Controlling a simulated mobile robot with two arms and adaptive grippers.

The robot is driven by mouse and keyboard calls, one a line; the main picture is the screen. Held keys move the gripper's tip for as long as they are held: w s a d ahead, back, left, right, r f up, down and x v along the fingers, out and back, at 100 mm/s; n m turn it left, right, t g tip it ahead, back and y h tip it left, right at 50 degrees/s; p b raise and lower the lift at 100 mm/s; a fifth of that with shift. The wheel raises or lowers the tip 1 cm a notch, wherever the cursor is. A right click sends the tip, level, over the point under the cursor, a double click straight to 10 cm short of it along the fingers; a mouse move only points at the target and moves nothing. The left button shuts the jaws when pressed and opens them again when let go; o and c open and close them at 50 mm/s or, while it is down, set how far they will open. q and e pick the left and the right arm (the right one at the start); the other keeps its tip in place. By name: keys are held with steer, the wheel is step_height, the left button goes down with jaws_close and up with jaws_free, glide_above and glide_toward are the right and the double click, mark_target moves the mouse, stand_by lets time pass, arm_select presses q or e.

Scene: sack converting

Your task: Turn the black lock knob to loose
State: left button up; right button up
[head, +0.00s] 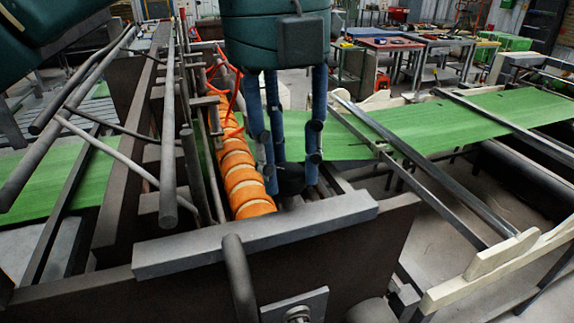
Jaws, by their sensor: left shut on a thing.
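My left gripper (290,178) hangs down in the middle of the head view, its blue fingers on either side of the black lock knob (291,180). The gripper is shut on the knob, which is small, dark and partly hidden between the fingertips. The knob sits just right of an orange and cream banded roller (240,175), behind a grey metal bar (255,238). I cannot tell how far the knob is turned. My right gripper is not in view.
Green sack web (480,125) runs to the right across a frame with metal rails (425,165). Long grey bars (168,140) stand close on the left. An orange hose (232,85) hangs beside the roller. Work tables (390,44) stand far back.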

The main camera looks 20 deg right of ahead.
mark_target(287, 172)
arm_select(q)
steer(key=n+b, duration=0.2)
steer(key=n, duration=0.3)
steer(key=shift+n, duration=0.3)
steer(key=n+b, duration=0.1)
steer(key=n, duration=0.3)
steer(key=shift+s+n+t, duration=0.1)
steer(key=shift+n+t, duration=0.3)
steer(key=shift+b, duration=0.3)
steer(key=o, duration=1.2)
steer(key=shift+d, duration=0.1)
steer(key=shift+c, duration=0.2)
steer(key=shift+s+a+r, duration=0.1)
steer(key=shift+a+r, duration=0.05)
steer(key=shift+r, duration=1.75)
steer(key=shift+s+a+r, duration=0.1)
steer(key=shift+r, duration=1.75)
steer(key=shift+d, duration=0.1)
